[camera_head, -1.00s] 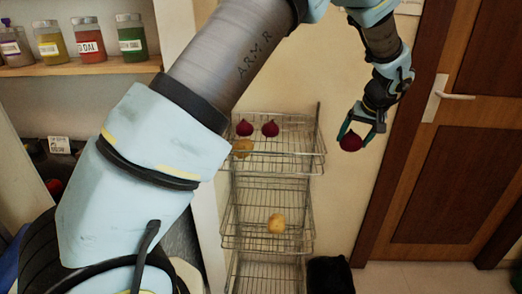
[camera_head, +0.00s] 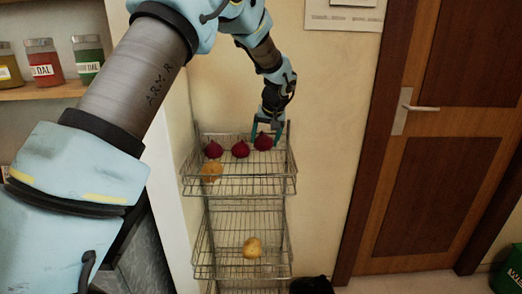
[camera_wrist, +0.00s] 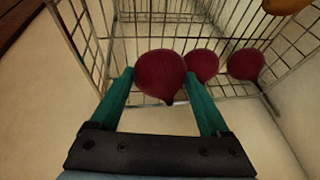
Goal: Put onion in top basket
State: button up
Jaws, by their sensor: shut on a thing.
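A dark red onion (camera_head: 263,141) is between the fingers of my gripper (camera_head: 268,128), at the right side of the top basket (camera_head: 245,186). In the wrist view the held onion (camera_wrist: 160,76) sits between the two green fingertips (camera_wrist: 163,88), with the basket's wire wall around and behind it. Two other red onions, one at the left (camera_head: 214,149) and one in the middle (camera_head: 240,149), lie in the top basket. Whether the held onion touches the basket floor cannot be told.
A yellowish potato (camera_head: 211,172) lies in the top basket at the left. Another potato (camera_head: 252,247) lies in the lower basket (camera_head: 215,265). A wooden door (camera_head: 440,130) is at the right, and a shelf with jars (camera_head: 42,62) is at the upper left.

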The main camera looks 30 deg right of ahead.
aim_at(265, 149)
jog(key=shift+d+f+p, duration=0.1)
jog(key=shift+f+p, duration=0.4)
jog(key=shift+f, duration=1.6)
jog(key=shift+f, duration=0.1)
jog(key=o, duration=1.3)
jog(key=b+v, duration=0.3)
jog(key=v, duration=0.9)
jog(key=a+f+n+g, duration=0.2)
jog(key=a+f, duration=0.1)
jog(key=a, duration=2)
jog(key=s+a+f+n, duration=0.1)
jog(key=s+a+f, duration=0.1)
jog(key=s+a, duration=0.5)
jog(key=s+a+f+n+g, duration=0.1)
jog(key=s+a+f, duration=0.2)
jog(key=a, duration=1)
jog(key=s, duration=0.3)
jog(key=shift+s+a, duration=0.2)
jog(key=shift+s, duration=0.15)
